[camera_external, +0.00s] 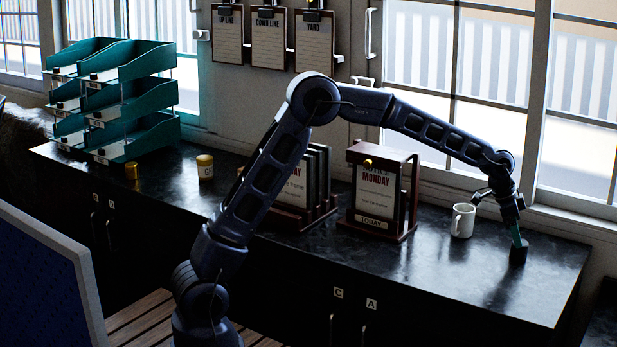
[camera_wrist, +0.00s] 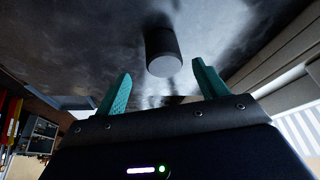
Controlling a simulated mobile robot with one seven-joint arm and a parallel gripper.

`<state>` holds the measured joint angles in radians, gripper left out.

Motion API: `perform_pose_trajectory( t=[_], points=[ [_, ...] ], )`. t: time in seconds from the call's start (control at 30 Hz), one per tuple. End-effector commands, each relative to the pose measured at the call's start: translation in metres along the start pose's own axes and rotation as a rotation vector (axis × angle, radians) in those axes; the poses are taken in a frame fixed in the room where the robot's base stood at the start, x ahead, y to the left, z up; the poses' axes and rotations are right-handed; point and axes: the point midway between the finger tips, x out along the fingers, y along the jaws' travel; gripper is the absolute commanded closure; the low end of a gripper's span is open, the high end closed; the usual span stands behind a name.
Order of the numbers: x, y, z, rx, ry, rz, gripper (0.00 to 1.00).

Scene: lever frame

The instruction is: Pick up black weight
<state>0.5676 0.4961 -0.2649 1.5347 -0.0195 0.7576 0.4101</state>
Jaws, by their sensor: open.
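The black weight (camera_external: 518,252) is a small dark cylinder standing on the dark countertop (camera_external: 420,268) near its right end. In the wrist view the weight (camera_wrist: 163,53) shows a lighter grey round face and sits just beyond the fingertips, roughly between them. My gripper (camera_external: 517,238) points down above the weight in the external view. Its two teal fingers (camera_wrist: 160,82) are spread apart with nothing between them. Whether a finger touches the weight cannot be told.
A white mug (camera_external: 463,220) stands close to the left of my gripper. Wooden notice frames (camera_external: 379,192) stand farther left, then a yellow-lidded jar (camera_external: 205,167), a small gold cylinder (camera_external: 132,170) and teal trays (camera_external: 118,98). The counter's front right is clear. Windows rise behind.

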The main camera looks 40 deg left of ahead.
Motion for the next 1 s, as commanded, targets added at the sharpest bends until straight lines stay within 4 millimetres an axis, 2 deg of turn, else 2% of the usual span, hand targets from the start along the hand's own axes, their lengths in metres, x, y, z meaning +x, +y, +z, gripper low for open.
perform_pose_trajectory(
  t=[0.17,0.5,0.73,0.77,1.0],
  points=[
    [0.01,-0.002,0.0,0.0,0.0,0.0,0.28],
    [0.051,-0.005,-0.001,0.0,0.0,0.001,0.28],
    [0.053,-0.005,-0.002,0.0,0.001,0.0,0.28],
    [0.053,-0.005,-0.002,0.0,0.001,0.0,0.3],
    [0.053,-0.005,-0.001,0.0,0.001,0.0,0.77]
  ],
)
